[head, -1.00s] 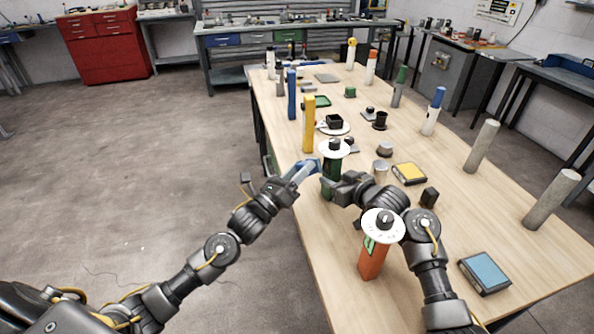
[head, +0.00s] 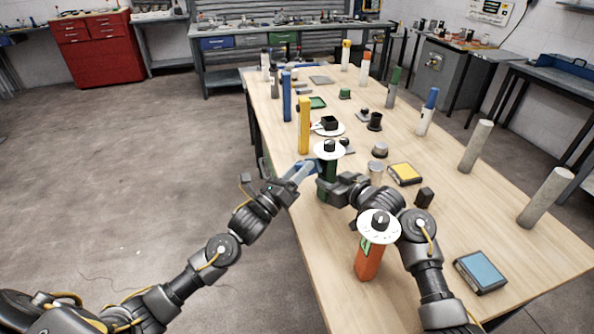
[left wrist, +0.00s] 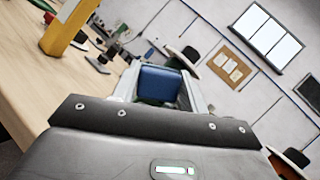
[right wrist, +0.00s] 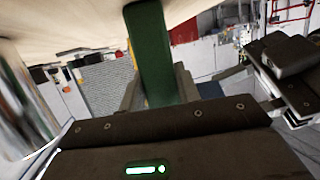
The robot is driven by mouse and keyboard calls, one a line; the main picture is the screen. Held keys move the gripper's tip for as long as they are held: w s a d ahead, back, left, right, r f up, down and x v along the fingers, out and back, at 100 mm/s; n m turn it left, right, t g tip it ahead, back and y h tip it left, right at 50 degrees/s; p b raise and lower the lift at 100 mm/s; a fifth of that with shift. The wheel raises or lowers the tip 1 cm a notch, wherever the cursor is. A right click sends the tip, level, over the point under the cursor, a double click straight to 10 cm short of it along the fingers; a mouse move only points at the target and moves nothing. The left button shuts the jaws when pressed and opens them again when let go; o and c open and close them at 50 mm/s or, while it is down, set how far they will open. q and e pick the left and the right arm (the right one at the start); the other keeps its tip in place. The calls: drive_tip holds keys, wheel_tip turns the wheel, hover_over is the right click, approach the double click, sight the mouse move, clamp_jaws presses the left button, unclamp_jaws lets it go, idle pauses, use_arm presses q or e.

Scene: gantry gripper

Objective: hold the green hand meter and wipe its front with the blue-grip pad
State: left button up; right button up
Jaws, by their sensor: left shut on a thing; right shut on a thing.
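The green hand meter (head: 328,168), with a white disc and black knob on top, stands upright near the table's left edge. My right gripper (head: 323,186) is shut on its lower body; the green body also shows between the fingers in the right wrist view (right wrist: 150,50). My left gripper (head: 302,170) is shut on the blue-grip pad, whose blue grip (left wrist: 160,83) shows between the fingers in the left wrist view. The pad is close beside the meter's left side. Its wiping face is hidden, and I cannot tell whether it touches the meter.
An orange meter (head: 369,262) with a white disc stands nearer, beside my right forearm. A yellow post (head: 303,125) stands just behind the green meter.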

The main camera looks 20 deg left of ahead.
use_arm(q)
drive_tip(key=shift+w+d, duration=0.25)
drive_tip(key=shift+w, duration=0.15)
drive_tip(key=shift+s+d, duration=0.6)
drive_tip(key=shift+d, duration=0.25)
drive_tip(key=shift+s+d, duration=0.6)
drive_tip(key=shift+d, duration=0.2)
drive_tip(key=shift+w, duration=0.1)
drive_tip(key=shift+w, duration=0.1)
drive_tip(key=shift+w+a, duration=0.5)
drive_tip(key=shift+a, duration=0.35)
drive_tip(key=shift+w+a, duration=0.5)
drive_tip(key=shift+a, duration=0.35)
use_arm(e)
drive_tip(key=shift+a, duration=0.1)
